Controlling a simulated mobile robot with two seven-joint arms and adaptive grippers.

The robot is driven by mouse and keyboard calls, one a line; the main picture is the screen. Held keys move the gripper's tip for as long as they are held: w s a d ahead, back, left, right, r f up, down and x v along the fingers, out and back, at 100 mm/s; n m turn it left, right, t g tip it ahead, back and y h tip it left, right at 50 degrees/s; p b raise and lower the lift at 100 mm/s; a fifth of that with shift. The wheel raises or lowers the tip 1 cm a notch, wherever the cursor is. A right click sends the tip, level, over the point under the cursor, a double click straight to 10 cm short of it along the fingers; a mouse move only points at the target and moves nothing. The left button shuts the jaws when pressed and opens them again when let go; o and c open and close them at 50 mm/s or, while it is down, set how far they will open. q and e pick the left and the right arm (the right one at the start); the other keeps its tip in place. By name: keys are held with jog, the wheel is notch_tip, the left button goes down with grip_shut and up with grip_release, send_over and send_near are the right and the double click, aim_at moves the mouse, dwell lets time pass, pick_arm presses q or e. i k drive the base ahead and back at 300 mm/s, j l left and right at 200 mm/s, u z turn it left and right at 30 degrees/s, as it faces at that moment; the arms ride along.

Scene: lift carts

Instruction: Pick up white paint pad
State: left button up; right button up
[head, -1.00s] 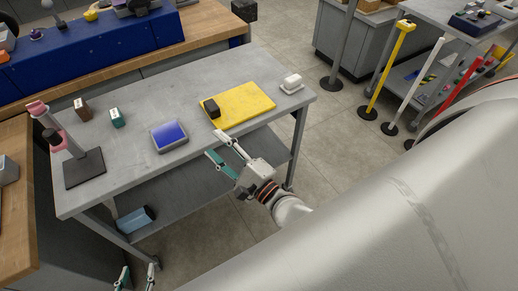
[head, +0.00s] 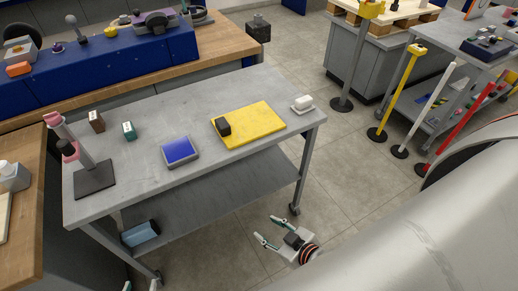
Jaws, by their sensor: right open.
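The white pad (head: 303,104) lies at the right end of the grey cart's top, just right of a yellow board. My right gripper (head: 265,228) is open and empty. In the picture it is below the cart's right end, over the floor, clearly apart from the pad. Only the fingertips of my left gripper (head: 141,285) show at the bottom edge, spread apart; the rest of it is out of frame.
On the grey cart (head: 215,102) are a yellow board (head: 258,124) with a black block (head: 222,127), a blue-topped pad (head: 180,151), small blocks and a pink stand (head: 72,148). A blue bin (head: 140,233) is on its lower shelf. Coloured posts (head: 400,85) stand right.

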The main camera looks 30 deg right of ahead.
aim_at(303, 105)
jog(key=z, duration=1.25)
